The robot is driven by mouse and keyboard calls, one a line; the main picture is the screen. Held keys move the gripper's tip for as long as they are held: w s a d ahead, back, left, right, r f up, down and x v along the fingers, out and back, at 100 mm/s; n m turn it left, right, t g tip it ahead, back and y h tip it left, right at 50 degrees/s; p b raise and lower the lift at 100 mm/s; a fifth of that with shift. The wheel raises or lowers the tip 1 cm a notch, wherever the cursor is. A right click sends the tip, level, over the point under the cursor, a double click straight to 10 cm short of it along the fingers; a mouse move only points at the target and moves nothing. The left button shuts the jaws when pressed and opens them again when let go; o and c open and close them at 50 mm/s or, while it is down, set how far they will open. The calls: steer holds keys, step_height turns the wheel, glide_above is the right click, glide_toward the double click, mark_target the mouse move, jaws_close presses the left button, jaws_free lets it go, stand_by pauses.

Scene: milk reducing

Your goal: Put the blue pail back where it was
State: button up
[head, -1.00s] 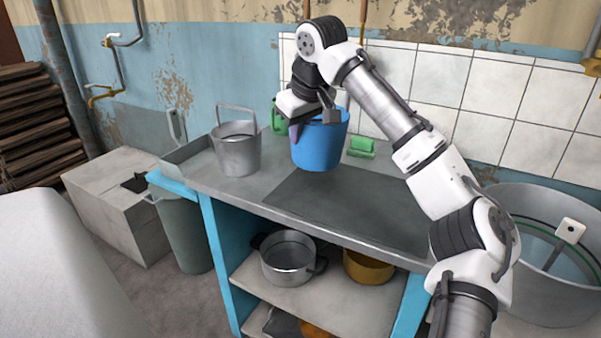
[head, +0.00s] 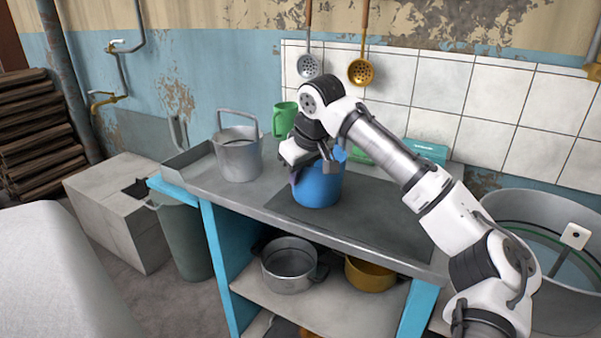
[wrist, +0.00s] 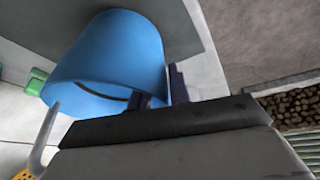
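The blue pail (head: 318,187) is at the dark mat (head: 378,218) on the metal counter, upright in the head view. Its base appears to be on or just above the mat; I cannot tell which. My gripper (head: 304,174) is at the pail's upper left rim. In the wrist view the pail (wrist: 112,62) fills the upper left, and the finger tips of my gripper (wrist: 160,92) sit on both sides of its wall, shut on the rim. Part of the rim is hidden behind my gripper in the head view.
A grey metal pail (head: 238,155) stands to the left on the counter, with a green jug (head: 285,118) behind. A teal box (head: 427,151) stands at the back right. A pot (head: 288,268) and an orange bowl (head: 370,275) are on the shelf below. The mat's right part is clear.

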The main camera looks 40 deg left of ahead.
steer(key=shift+o, duration=0.2)
steer(key=shift+r, duration=0.1)
steer(key=v, duration=1.2)
steer(key=shift+p, duration=0.45)
